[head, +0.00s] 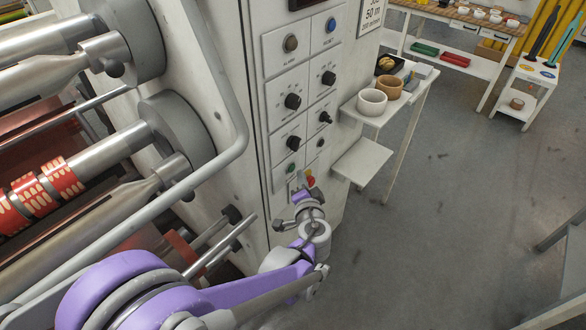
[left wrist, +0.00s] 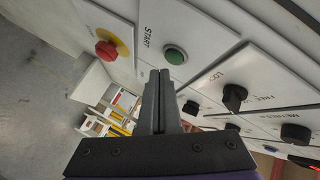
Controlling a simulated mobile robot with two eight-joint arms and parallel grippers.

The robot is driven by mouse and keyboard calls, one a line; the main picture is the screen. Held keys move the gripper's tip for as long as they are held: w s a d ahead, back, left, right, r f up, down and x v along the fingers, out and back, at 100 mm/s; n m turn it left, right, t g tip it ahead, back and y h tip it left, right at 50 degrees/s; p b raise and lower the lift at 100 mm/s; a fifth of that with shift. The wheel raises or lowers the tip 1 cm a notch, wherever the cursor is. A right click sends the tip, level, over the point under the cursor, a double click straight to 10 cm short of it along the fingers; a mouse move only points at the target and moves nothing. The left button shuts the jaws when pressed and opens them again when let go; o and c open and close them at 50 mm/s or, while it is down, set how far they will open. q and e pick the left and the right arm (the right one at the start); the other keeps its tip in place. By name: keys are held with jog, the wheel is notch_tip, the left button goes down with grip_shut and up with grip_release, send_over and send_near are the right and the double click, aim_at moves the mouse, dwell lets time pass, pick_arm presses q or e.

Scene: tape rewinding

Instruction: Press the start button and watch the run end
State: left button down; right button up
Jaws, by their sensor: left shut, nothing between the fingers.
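The green start button (left wrist: 175,55) sits on a light plate marked START in the left wrist view. In the head view it is a small green button (head: 291,169) low on the control panel (head: 262,110). My left gripper (head: 299,184) is at the panel's lower end, shut and empty. In the left wrist view its closed fingertips (left wrist: 160,74) are just below the green button; I cannot tell whether they touch the panel. A red emergency-stop button on a yellow disc (left wrist: 106,49) is beside the start plate; it also shows in the head view (head: 310,181). My right gripper is not in view.
Black knobs (head: 293,101) and a blue button (head: 331,24) are higher on the panel. The machine's rollers and a grey guard bar (head: 232,120) are at left. A small shelf (head: 375,113) with cups is right of the panel. The floor (head: 450,220) at right is clear.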

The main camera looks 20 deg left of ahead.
pick_arm(q)
jog(key=shift+a, duration=0.1)
dwell(0.7)
jog(key=shift+w+a, duration=0.15)
jog(key=shift+a, duration=0.15)
jog(key=shift+w+a, duration=0.15)
jog(key=shift+a, duration=0.25)
dwell(0.8)
jog(key=shift+d, duration=0.15)
jog(key=shift+s+d, duration=0.3)
jog(key=shift+d, duration=0.3)
jog(key=d, duration=0.1)
jog(key=s+d, duration=0.1)
jog(key=d, duration=0.2)
jog(key=shift+s+d, duration=0.35)
dwell(0.7)
